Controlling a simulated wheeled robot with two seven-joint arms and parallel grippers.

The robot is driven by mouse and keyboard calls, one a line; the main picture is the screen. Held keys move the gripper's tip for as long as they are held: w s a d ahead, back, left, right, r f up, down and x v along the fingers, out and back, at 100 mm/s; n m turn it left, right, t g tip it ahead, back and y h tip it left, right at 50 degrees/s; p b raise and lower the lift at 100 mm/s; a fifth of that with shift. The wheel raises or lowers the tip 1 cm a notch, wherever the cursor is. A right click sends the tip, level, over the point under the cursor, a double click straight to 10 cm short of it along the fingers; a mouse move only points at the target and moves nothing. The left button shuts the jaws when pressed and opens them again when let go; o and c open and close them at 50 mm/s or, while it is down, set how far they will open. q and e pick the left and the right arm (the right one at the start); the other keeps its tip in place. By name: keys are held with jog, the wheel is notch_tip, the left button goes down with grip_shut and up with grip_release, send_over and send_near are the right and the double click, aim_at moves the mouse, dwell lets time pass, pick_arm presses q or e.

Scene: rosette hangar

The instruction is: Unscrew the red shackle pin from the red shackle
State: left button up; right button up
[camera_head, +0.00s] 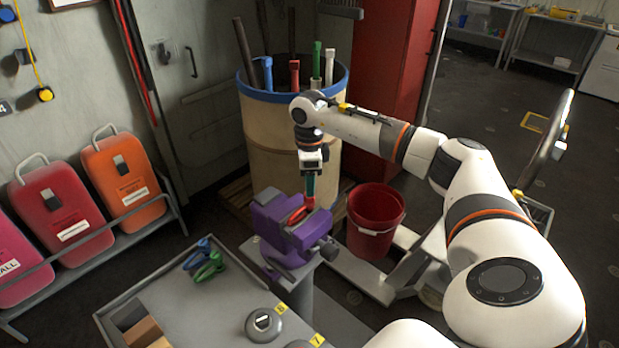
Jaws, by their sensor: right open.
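The red shackle (298,215) sits in the jaws of the purple vise (283,236). The red shackle pin (310,203) appears as a small red piece at the shackle's right end, just below my right gripper (310,194). My right gripper points straight down over the vise. It is open, with its fingertips at or very close to the pin; I cannot tell whether they touch it. The finger tips and the pin's threads are too small to make out. My left gripper is not in view.
The vise stands on a grey post beside a grey table (215,300) with blue (197,252) and green (209,267) shackles. A red bucket (375,218) is right of the vise. A blue-rimmed barrel (262,130) with tools stands behind. Coloured cases (125,178) line the left wall.

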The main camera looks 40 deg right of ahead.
aim_at(309, 204)
jog(key=m+p, duration=0.1)
jog(key=m, duration=0.5)
jog(key=shift+r, duration=0.1)
jog(key=m+p, duration=0.1)
jog(key=m, duration=0.4)
jog(key=shift+m, duration=0.3)
jog(key=m+p, duration=0.1)
jog(key=m, duration=0.4)
jog(key=shift+m+p, duration=0.3)
jog(key=shift+p, duration=0.05)
jog(key=m+p, duration=0.1)
jog(key=m, duration=0.3)
jog(key=shift+m, duration=0.3)
jog(key=shift+f+b, duration=0.7)
jog(key=shift+f, duration=0.45)
